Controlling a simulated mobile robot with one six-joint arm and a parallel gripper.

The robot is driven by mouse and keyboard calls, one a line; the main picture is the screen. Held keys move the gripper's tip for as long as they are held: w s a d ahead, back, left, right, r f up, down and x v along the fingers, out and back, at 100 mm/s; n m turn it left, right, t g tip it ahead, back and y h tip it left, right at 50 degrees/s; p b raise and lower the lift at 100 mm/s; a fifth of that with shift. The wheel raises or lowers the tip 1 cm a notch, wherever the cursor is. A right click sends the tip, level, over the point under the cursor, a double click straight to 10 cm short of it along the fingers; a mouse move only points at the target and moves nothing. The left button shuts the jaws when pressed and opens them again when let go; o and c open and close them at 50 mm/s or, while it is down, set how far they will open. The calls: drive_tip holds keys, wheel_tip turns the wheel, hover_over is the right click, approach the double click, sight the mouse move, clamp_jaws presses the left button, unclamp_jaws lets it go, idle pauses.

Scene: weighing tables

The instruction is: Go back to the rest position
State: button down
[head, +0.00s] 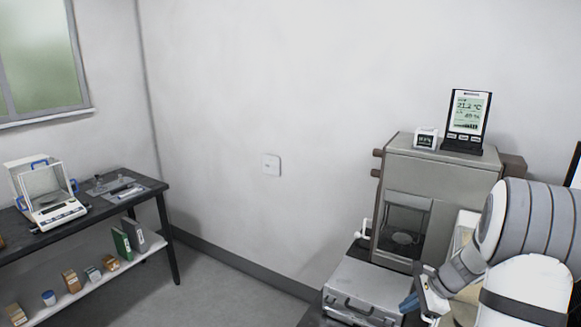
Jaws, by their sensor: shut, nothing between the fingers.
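My gripper (410,302) is at the lower right of the head view, at the end of my white and grey arm. Its blue fingertips look closed together, with nothing seen between them. It shows just right of a silver case (363,289) and below the front of a grey cabinet-like balance housing (437,172). I cannot tell whether the fingertips touch the case. My arm covers the right part of that table.
A weather display (467,115) and a small white meter (425,138) stand on the housing. At left, a dark table (150,183) carries a glass-sided balance (45,190); its lower shelf (95,283) holds boxes and binders. Grey floor (230,285) between the tables is clear.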

drive_tip(key=s+a+r+n+g+h+b, duration=0.1)
drive_tip(key=s+a+r+n+h+b, duration=0.1)
drive_tip(key=s+a+r+n, duration=0.85)
drive_tip(key=s+a+n+h+b, duration=0.1)
drive_tip(key=s+a+n, duration=0.2)
drive_tip(key=s, duration=0.3)
drive_tip(key=s+a+n+t+h+b, duration=0.1)
drive_tip(key=s+a+n+h, duration=0.1)
drive_tip(key=s+n, duration=0.3)
drive_tip(key=shift+s+a+f+b, duration=0.25)
drive_tip(key=shift+s+a+b, duration=0.15)
drive_tip(key=shift+s, duration=0.75)
